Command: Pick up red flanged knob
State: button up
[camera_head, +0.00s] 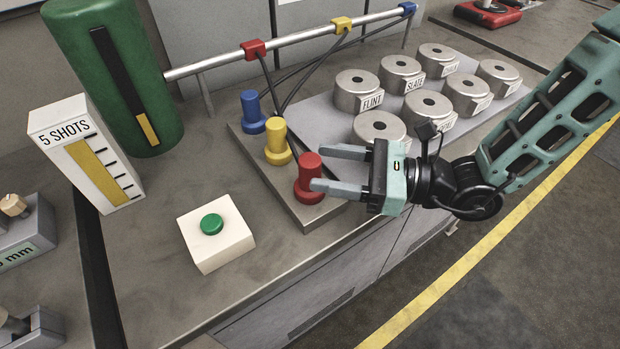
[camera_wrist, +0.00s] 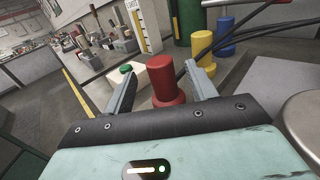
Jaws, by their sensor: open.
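The red flanged knob (camera_head: 309,178) stands upright at the near end of a grey strip base (camera_head: 303,216), in a row with a yellow and a blue knob. My gripper (camera_head: 328,169) is open, reaching in from the right, with one finger on each side of the red knob in the picture. In the wrist view the red knob (camera_wrist: 164,82) shows between the two fingers of my gripper (camera_wrist: 162,85), with gaps on both sides. Its flange is partly hidden behind the gripper body there. I cannot tell how deep the knob sits between the fingers.
The yellow knob (camera_head: 277,142) and blue knob (camera_head: 252,112) stand just behind. A white box with a green button (camera_head: 212,224) is to the left. Several labelled metal cylinders (camera_head: 380,128) stand close to the right. Dark cables hang from a rail (camera_head: 300,55) behind.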

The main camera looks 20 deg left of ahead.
aim_at(310, 159)
jog(key=a, duration=0.3)
jog(key=shift+s+a, duration=0.1)
jog(key=shift+a, duration=0.25)
jog(key=c, duration=1.2)
jog(key=shift+r, duration=0.1)
